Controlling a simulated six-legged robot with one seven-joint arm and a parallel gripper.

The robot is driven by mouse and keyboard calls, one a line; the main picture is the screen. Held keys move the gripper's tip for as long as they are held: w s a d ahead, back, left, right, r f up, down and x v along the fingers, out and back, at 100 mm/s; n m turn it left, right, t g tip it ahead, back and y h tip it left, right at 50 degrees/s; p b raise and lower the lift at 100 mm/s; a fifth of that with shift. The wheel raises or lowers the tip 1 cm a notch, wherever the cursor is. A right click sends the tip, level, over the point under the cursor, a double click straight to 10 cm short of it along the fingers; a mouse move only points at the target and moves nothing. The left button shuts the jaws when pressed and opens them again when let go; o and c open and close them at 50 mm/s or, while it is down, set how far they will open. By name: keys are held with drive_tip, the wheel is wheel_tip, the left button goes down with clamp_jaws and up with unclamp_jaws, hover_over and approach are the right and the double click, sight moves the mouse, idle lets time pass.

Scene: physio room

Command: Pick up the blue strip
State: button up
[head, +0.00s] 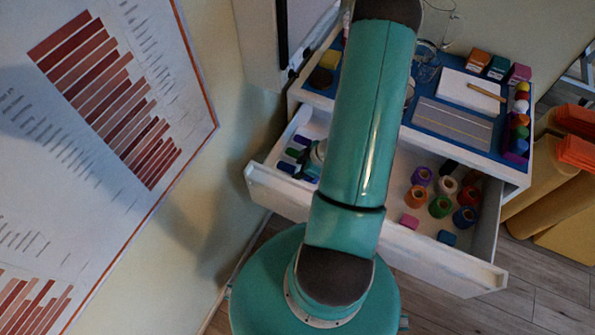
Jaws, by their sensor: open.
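Several short strips lie side by side in the left part of the open white drawer (268,186). A blue strip (302,140) is at the far end of the row, a green one (294,153) is in the middle, and another dark blue one (287,167) is nearer the front. They are too small to tell their exact shades. My gripper (312,166) is down in the drawer at the right edge of the strips, mostly hidden behind my teal arm. It is open; I cannot tell whether it touches a strip.
Coloured rolls (440,206) and small blocks (409,221) lie in the drawer's right part. The cabinet top above holds a blue mat (425,142), a white pad (463,93), small boxes (479,60) and coloured balls (521,120). A wall chart (150,60) hangs at left.

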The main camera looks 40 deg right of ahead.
drive_tip(key=shift+c, duration=0.2)
clamp_jaws()
wheel_tip(320, 180, up, 11)
idle(0.9)
